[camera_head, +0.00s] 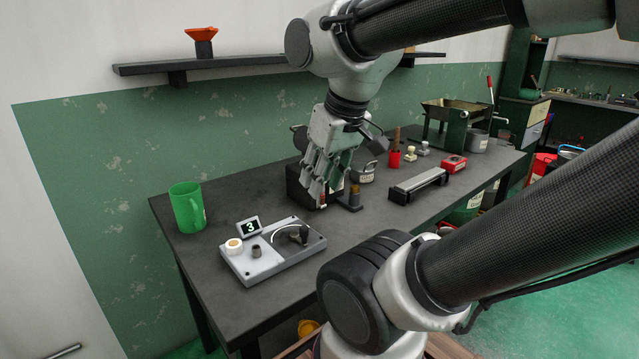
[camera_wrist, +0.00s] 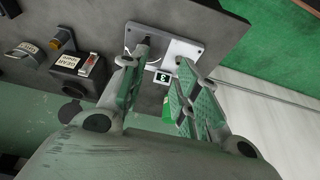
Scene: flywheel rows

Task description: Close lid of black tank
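A black box-shaped tank (camera_head: 296,184) stands on the dark workbench, partly hidden behind my gripper in the head view. A round dark disc (camera_head: 299,134), which looks like its raised lid, shows at the tank's back. In the wrist view, the tank (camera_wrist: 77,68) is at the upper left with a white label, and the round disc (camera_wrist: 72,112) is below it. My gripper (camera_head: 324,186) points down in front of the tank. In the wrist view its fingers (camera_wrist: 158,78) are spread with nothing between them. I cannot tell how close the fingertips are to the tank.
A grey device (camera_head: 270,262) with a display reading 3 sits near the front of the workbench (camera_head: 222,208). A green mug (camera_head: 187,207) is at the left. A labelled pot (camera_head: 363,173), a small dark stand (camera_head: 354,198) and a long grey block (camera_head: 419,184) stand right of the tank.

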